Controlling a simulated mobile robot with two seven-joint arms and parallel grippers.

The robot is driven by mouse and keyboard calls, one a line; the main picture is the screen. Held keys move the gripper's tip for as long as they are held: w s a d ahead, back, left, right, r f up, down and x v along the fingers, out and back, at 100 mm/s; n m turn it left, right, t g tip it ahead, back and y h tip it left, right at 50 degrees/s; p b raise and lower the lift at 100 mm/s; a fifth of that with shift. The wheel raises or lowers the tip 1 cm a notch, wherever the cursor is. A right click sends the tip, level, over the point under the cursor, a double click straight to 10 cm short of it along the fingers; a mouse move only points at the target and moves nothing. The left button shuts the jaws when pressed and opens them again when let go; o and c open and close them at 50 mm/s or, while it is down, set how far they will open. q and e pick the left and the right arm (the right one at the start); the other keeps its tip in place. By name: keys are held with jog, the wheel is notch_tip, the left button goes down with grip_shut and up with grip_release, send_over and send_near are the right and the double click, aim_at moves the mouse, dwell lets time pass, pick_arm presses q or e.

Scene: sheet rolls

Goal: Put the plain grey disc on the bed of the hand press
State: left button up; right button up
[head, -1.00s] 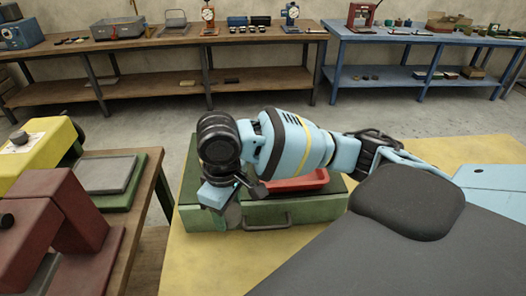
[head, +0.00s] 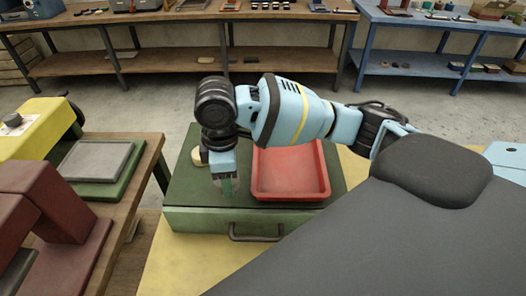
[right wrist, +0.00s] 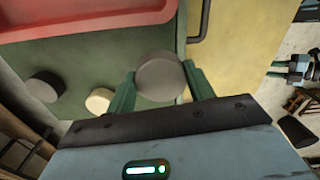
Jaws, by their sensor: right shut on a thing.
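My right gripper (head: 226,187) is above the left part of the green case top (head: 188,190), its fingers pointing down. In the right wrist view its two green fingers (right wrist: 160,88) are closed on a plain grey disc (right wrist: 160,70). The disc is hard to make out in the head view. Two machines stand at the left on the brown table: a yellow one (head: 38,120) with a grey plate (head: 95,158) on a green base, and a dark red one (head: 50,205). I cannot tell for certain which is the hand press. My left gripper is not in view.
A red tray (head: 262,193) lies on the case beside the gripper. A cream disc (right wrist: 99,100) and another greyish disc (right wrist: 44,87) rest on the green top. A gap separates the case from the brown table (head: 140,180). Benches stand behind.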

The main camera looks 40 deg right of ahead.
aim_at(239, 150)
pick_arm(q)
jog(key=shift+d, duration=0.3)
pick_arm(e)
jog(key=shift+w+d, duration=0.2)
